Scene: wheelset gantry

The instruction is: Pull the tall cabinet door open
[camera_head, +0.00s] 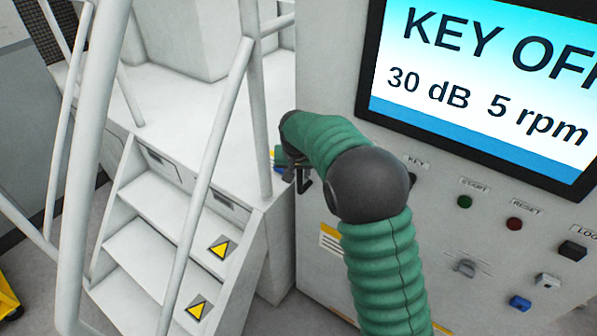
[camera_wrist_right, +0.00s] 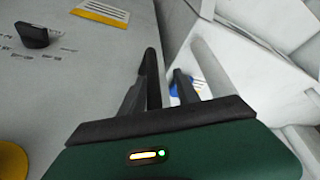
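The tall cabinet (camera_head: 335,65) is a pale grey housing that fills the right of the head view. No door seam or open gap is clear on it. My right gripper (camera_head: 301,180) is at the cabinet's left edge, partly hidden behind my green arm. In the wrist view its two grey fingers (camera_wrist_right: 160,92) stand apart. A dark upright bar with a rounded top (camera_wrist_right: 152,75) shows between them, close to the left finger; it looks like a handle, but I cannot tell whether they touch. My left gripper is not in view.
White steps (camera_head: 150,205) with pale handrails (camera_head: 215,150) stand left of the cabinet, close to my right gripper. A screen (camera_head: 480,80) reads "KEY OFF". Buttons and knobs, including a green button (camera_head: 464,201), sit below it.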

